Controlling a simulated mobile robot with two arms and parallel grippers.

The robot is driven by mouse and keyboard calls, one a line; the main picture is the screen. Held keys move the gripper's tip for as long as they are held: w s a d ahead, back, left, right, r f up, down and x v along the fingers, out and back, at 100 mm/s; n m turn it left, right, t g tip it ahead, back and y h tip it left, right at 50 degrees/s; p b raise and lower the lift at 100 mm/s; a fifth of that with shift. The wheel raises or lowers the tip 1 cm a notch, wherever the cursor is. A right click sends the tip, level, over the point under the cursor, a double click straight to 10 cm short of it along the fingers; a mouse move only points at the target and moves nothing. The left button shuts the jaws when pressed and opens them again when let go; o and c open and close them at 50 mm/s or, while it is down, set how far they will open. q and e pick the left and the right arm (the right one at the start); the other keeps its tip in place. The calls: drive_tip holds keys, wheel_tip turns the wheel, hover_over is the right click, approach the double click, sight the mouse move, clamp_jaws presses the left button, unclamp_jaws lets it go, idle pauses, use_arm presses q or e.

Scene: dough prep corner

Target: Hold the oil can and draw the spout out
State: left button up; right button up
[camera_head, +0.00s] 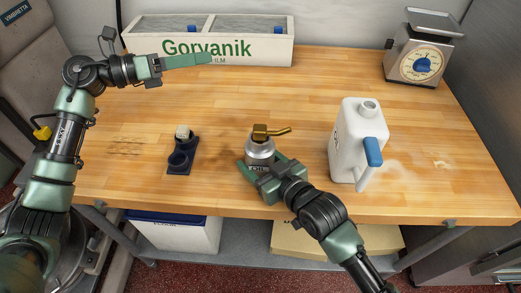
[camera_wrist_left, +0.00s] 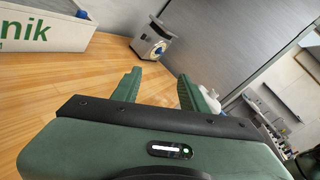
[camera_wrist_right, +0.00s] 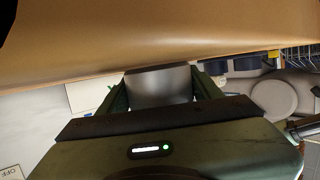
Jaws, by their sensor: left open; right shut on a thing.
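The oil can (camera_head: 260,150) is a small metal can standing on the wooden table, with a brass spout (camera_head: 270,131) on its top that points right. My right gripper (camera_head: 262,164) is shut around the can's body from the front. In the right wrist view the grey can body (camera_wrist_right: 158,84) sits between its fingers; the spout is hidden there. My left gripper (camera_head: 208,58) is open and empty, well apart from the can, over the back left of the table before the white box. Its two spread fingers also show in the left wrist view (camera_wrist_left: 158,88).
A dark blue holder (camera_head: 179,166) with a cream piece in its rear socket stands left of the can. A white jug (camera_head: 348,140) with a blue handle stands to the right. A white lettered box (camera_head: 145,48) and a scale (camera_head: 416,62) stand at the back. The middle back is clear.

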use_arm(q)
drive_tip(key=s+d+m+g+y, duration=0.2)
drive_tip(key=s+d+m, duration=0.1)
drive_tip(key=d, duration=0.1)
drive_tip(key=s+d+f+m+g+y, duration=0.1)
drive_tip(key=s+d+m+g+y, duration=0.1)
drive_tip(key=s+d+m, duration=0.2)
drive_tip(key=s+d+m+g+y, duration=0.3)
drive_tip(key=s+d, duration=0.1)
drive_tip(key=d, duration=0.2)
drive_tip(key=shift+d+f, duration=0.1)
drive_tip(key=shift+f, duration=0.3)
drive_tip(key=shift+s+f+m+y, duration=0.4)
drive_tip(key=shift+f+m+y, duration=0.1)
drive_tip(key=shift+f+y, duration=0.2)
hover_over(260, 154)
drive_tip(key=w+d, duration=0.3)
drive_tip(key=shift+s+a+f, duration=0.1)
drive_tip(key=shift+f, duration=1.25)
drive_tip(key=shift+s+a+f, duration=0.1)
drive_tip(key=shift+f, duration=1.25)
drive_tip(key=c, duration=0.5)
drive_tip(key=shift+c, duration=1.1)
clamp_jaws()
